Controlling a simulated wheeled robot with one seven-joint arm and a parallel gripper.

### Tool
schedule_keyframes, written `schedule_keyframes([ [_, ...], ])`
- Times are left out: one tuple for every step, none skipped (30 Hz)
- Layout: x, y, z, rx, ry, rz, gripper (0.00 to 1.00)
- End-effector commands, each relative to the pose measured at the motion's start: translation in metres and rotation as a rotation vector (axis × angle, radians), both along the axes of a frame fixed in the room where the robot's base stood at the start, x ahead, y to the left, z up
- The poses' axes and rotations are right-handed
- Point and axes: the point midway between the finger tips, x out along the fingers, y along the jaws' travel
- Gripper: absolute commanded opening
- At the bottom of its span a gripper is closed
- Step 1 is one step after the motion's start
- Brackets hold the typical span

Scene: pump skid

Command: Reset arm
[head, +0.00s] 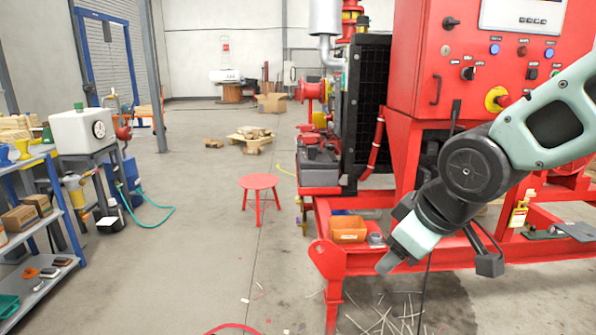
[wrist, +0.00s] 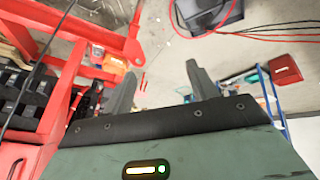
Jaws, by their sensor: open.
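My gripper (wrist: 163,84) is open in the wrist view, with its two grey fingers apart and nothing visible between them. In the head view my gripper (head: 384,266) hangs at the end of my bent arm, pointing down and to the left. It is in front of the red pump skid frame (head: 335,260), near its front left corner. The skid frame also shows at the left of the wrist view (wrist: 95,30). Whether the gripper touches the frame cannot be told, but it appears apart from it.
A red control panel (head: 430,60) stands behind my arm. An orange bin (head: 348,228) sits on the skid. A red stool (head: 259,188) stands on the floor. A shelf (head: 45,280) and a white tank (head: 82,130) are at left. The middle floor is mostly clear; thin sticks (head: 385,318) lie near the skid.

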Motion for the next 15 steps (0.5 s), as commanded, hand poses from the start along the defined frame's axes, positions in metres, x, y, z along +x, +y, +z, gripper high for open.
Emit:
schedule_keyframes([
  [-0.029, 0.010, -0.011, -0.001, 0.073, -0.003, 0.58],
  [-0.045, 0.014, -0.017, -0.004, 0.115, -0.008, 0.58],
  [-0.065, 0.017, -0.024, -0.009, 0.170, -0.017, 0.58],
  [-0.080, 0.020, -0.029, -0.014, 0.208, -0.023, 0.58],
  [-0.094, 0.021, -0.034, -0.021, 0.245, -0.030, 0.58],
  [-0.112, 0.023, -0.039, -0.031, 0.290, -0.038, 0.58],
  [-0.126, 0.023, -0.042, -0.040, 0.323, -0.043, 0.58],
  [-0.139, 0.023, -0.046, -0.049, 0.354, -0.050, 0.58],
  [-0.156, 0.023, -0.050, -0.062, 0.395, -0.058, 0.58],
  [-0.168, 0.023, -0.053, -0.073, 0.425, -0.063, 0.58],
  [-0.181, 0.021, -0.055, -0.085, 0.454, -0.071, 0.58],
  [-0.197, 0.019, -0.058, -0.102, 0.492, -0.077, 0.58],
  [-0.201, 0.019, -0.050, -0.105, 0.504, -0.085, 0.58],
  [-0.198, 0.019, -0.038, -0.101, 0.498, -0.087, 0.58],
  [-0.197, 0.019, -0.030, -0.100, 0.497, -0.087, 0.58],
])
